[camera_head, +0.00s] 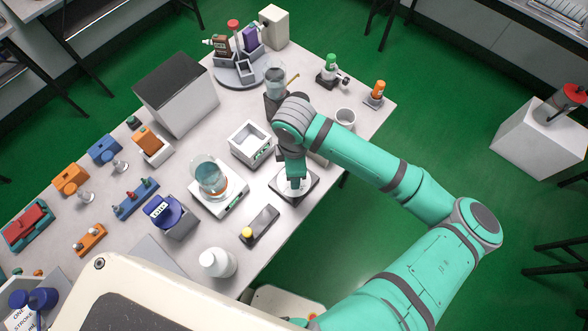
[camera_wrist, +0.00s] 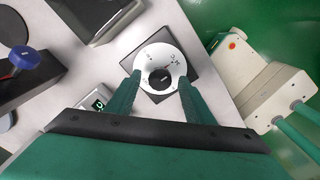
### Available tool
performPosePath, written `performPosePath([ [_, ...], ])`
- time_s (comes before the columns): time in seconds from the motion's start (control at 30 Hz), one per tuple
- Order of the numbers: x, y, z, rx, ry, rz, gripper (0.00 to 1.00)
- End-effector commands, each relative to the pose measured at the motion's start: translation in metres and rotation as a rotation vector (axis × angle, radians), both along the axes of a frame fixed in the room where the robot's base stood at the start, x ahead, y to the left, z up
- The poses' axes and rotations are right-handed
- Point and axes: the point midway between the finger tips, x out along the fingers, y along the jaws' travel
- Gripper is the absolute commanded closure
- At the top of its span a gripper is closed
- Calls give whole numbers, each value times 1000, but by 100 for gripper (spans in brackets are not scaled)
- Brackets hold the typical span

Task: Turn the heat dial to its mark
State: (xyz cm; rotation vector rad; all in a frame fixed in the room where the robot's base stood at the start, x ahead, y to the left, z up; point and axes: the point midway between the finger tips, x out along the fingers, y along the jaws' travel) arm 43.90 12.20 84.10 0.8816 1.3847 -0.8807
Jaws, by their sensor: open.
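The heat dial is a white disc (camera_wrist: 150,60) with small dark marks and a dark round centre (camera_wrist: 160,79). It sits on a dark square base (camera_wrist: 194,62). In the head view the base (camera_head: 308,191) lies near the table's front edge, partly covered by my gripper (camera_head: 294,186). In the wrist view my gripper (camera_wrist: 160,82) is open and points down over the dial. Its two green fingers lie on the left and right of the disc's near half. I cannot tell whether they touch it. The mark and pointer are too small to read surely.
A beaker stands on a white scale (camera_head: 232,197) to the left. A white open box (camera_head: 251,144) is behind, and a dark strip with a yellow button (camera_head: 259,226) is in front. A beige box with a red dot (camera_wrist: 242,75) is right in the wrist view.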

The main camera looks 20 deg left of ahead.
Motion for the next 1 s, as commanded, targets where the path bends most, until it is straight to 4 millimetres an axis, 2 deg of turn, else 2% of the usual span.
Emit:
performPosePath([
  [0.13,0,0,4,0,0,0,52],
  [0.27,0,1,19,2,-1,2,52],
  [0.5,0,1,65,1,-3,2,52],
  [0.7,0,0,94,0,-1,1,52],
  [1.0,0,0,108,0,0,0,52],
])
